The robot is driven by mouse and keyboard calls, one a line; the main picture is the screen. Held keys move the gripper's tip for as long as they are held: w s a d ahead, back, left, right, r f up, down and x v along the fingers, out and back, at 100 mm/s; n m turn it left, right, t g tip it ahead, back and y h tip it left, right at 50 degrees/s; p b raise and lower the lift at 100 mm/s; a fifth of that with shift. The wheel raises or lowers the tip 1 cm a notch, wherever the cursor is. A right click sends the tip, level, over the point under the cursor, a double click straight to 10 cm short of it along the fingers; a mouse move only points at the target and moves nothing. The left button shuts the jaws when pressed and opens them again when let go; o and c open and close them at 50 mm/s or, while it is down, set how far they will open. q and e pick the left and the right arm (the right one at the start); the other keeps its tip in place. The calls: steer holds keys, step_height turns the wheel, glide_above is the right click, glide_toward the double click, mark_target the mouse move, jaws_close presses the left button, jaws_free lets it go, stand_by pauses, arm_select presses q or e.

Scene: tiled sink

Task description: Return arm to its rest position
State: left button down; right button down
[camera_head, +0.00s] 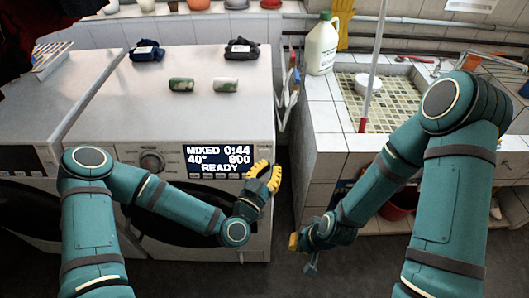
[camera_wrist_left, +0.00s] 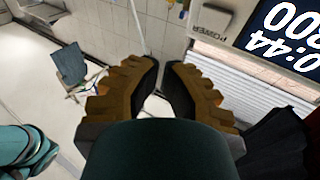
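My left arm comes in from the left, in front of the washing machine (camera_head: 205,125). Its gripper (camera_head: 270,172), with yellow ribbed fingers, is just right of the machine's display and touches nothing that I can see. In the left wrist view, the fingers of this gripper (camera_wrist_left: 164,72) stand apart with an empty gap between the tips. My right arm reaches down and left from the right side. Its gripper (camera_head: 298,243) is low over the dark floor, right of the machine; its fingers are seen edge-on and their opening cannot be made out.
A tiled sink (camera_head: 390,98) is at the right, with a white bottle (camera_head: 322,45) on its edge and a pole standing in front. Dark folded cloths (camera_head: 147,50) and two small green-and-white items (camera_head: 182,85) lie on the machine. The floor between machine and sink is mostly free.

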arm_select(q)
steer(key=shift+s, duration=0.2)
stand_by(0.4)
steer(key=s+a+f+n+g+y, duration=0.1)
steer(key=s+f+g, duration=0.2)
steer(key=f+g, duration=0.3)
steer(key=s+a+f+g, duration=0.1)
steer(key=s+f+g, duration=0.3)
steer(key=f, duration=0.3)
steer(key=s+a+f+n+g+y, duration=0.4)
steer(key=s+a+n+g, duration=0.1)
steer(key=a, duration=0.4)
steer(key=shift+s+a+n, duration=0.4)
steer(key=shift+s+n, duration=0.5)
steer(key=shift+s, duration=0.05)
